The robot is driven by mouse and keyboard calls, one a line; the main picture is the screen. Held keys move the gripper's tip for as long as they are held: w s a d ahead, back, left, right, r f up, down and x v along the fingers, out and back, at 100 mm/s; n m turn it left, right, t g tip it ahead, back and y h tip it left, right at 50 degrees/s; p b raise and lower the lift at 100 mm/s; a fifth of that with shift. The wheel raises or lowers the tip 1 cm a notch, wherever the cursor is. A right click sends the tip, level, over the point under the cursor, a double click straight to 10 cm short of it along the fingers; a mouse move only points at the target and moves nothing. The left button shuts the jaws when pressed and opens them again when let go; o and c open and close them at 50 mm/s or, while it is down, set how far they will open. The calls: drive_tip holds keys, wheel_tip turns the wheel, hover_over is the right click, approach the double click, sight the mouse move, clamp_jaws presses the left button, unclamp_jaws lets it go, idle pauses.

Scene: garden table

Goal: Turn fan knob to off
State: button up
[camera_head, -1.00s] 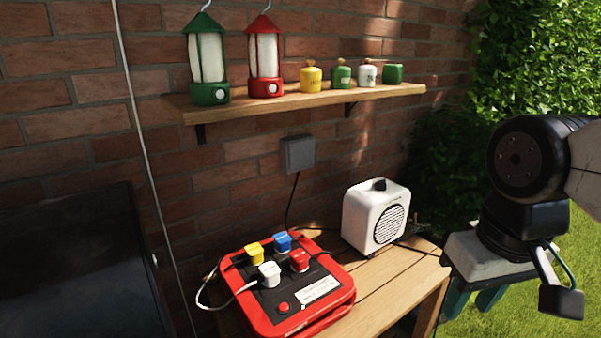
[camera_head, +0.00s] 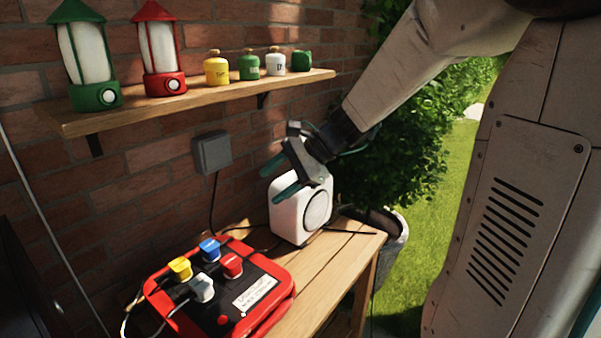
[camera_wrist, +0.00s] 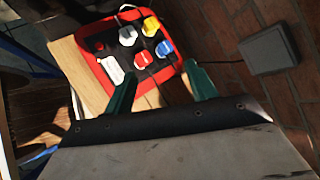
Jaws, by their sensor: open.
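The white fan (camera_head: 301,212) stands on the wooden table, its round grille facing right and forward. My gripper (camera_head: 277,178) is open and empty just above the fan's top and overlaps it in the head view. The knob on the fan's top is hidden behind my gripper. I cannot tell whether the fingers touch the fan. In the wrist view my two green fingers (camera_wrist: 162,90) are apart, and the fan does not show clearly there.
A red power box (camera_head: 270,318) with colored plugs (camera_head: 209,250) lies on the table (camera_head: 338,258); it also shows in the wrist view (camera_wrist: 103,73). A shelf (camera_head: 180,106) with lanterns and small canisters hangs above. A grey wall box (camera_head: 212,153) has a cable down the bricks.

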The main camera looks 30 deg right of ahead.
drive_tip(key=w+d+f+m+t+h, duration=0.1)
drive_tip(key=w+d+f+m+t, duration=0.15)
drive_tip(key=w+d+m, duration=0.4)
drive_tip(key=w+d+f+m+t+h, duration=0.1)
drive_tip(key=w+d+f+m+t, duration=0.2)
drive_tip(key=d, duration=0.6)
drive_tip(key=w+d+f+m+t+h, duration=0.2)
drive_tip(key=w+d+f+m, duration=0.15)
drive_tip(key=d+m, duration=0.35)
drive_tip(key=shift+n, duration=0.45)
drive_tip(key=x, duration=0.7)
drive_tip(key=shift+w+d+f, duration=0.1)
drive_tip(key=shift+w+d, duration=0.05)
drive_tip(key=shift+w, duration=0.2)
drive_tip(key=shift+d, duration=0.1)
drive_tip(key=c, duration=1)
